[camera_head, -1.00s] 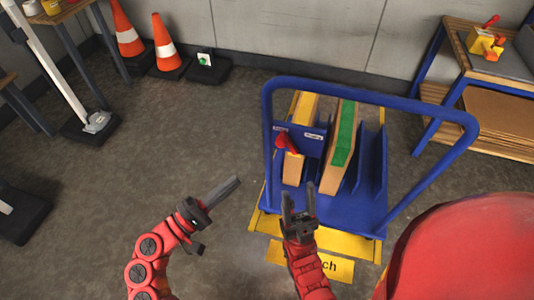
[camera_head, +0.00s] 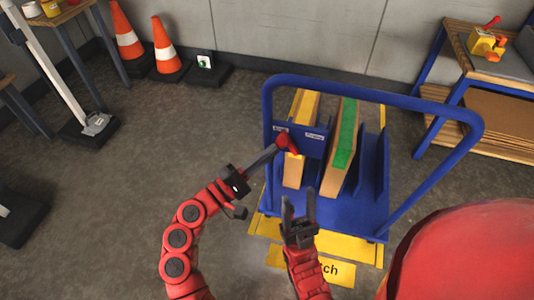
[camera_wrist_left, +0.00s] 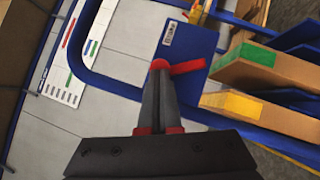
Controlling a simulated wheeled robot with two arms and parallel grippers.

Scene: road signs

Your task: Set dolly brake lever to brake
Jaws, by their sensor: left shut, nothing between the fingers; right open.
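The blue dolly (camera_head: 376,205) stands right of centre, its blue panel (camera_head: 312,147) bearing two small white labels too small to read surely. The red brake lever (camera_head: 289,144) is on the panel's left part; it also shows in the left wrist view (camera_wrist_left: 188,67), sticking out to the right of my fingertips. My left gripper (camera_head: 272,150) is shut and empty, its tips at the lever, seemingly touching it; the fingers hide part of the lever. My right gripper (camera_head: 299,208) is open and empty, low in front of the dolly.
Boards with a green strip (camera_head: 345,135) and a yellow strip (camera_head: 304,105) stand in the dolly. Its blue handle (camera_head: 372,92) arches over it. Orange cones (camera_head: 166,45) stand by the wall, a workbench (camera_head: 464,60) at right.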

